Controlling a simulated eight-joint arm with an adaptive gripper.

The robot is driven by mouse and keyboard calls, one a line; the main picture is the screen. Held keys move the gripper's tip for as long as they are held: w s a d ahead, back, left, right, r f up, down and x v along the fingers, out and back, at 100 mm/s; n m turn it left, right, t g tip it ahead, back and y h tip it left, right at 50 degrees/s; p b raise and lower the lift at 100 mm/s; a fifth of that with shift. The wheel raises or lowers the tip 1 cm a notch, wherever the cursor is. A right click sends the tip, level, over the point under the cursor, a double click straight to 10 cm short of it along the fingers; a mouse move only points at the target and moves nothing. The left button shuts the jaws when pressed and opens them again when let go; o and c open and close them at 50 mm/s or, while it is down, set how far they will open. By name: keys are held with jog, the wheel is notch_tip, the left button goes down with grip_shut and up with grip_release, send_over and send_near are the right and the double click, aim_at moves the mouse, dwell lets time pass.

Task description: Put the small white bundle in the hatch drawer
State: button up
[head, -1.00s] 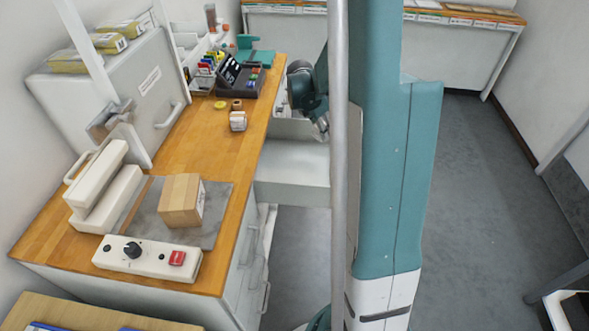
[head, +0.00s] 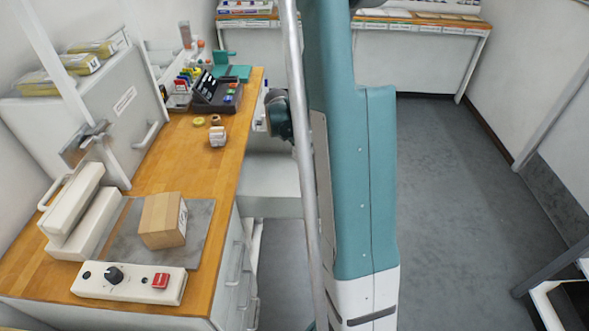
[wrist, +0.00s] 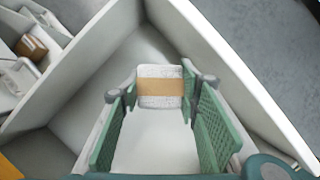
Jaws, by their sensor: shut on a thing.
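The small white bundle (wrist: 160,72), with a tan band around it, is between the green fingers of my gripper (wrist: 160,88) in the wrist view. My gripper is shut on it. The open hatch drawer shows pale walls (wrist: 92,62) around and below the fingers and bundle. I cannot tell how far the bundle is above the drawer floor. In the head view the drawer (head: 268,190) sticks out from the bench side. There my column and a pole hide the gripper and bundle.
The wooden bench (head: 185,165) holds a cardboard box (head: 160,222) on a grey mat, a control panel (head: 130,283) and a small roll (head: 217,137). A dark tray (head: 215,95) stands farther back.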

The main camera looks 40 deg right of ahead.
aim_at(296, 155)
jog(key=shift+f+b, duration=0.35)
jog(key=shift+f, duration=1.75)
jog(key=shift+f, duration=0.1)
jog(key=shift+f+b, duration=0.45)
jog(key=shift+f, duration=1.35)
jog(key=shift+f, duration=0.2)
jog(key=o, duration=0.9)
jog(key=shift+r, duration=0.15)
jog(key=p+v, duration=0.2)
jog(key=v, duration=0.9)
jog(key=shift+a+r, duration=0.25)
jog(key=shift+r, duration=0.3)
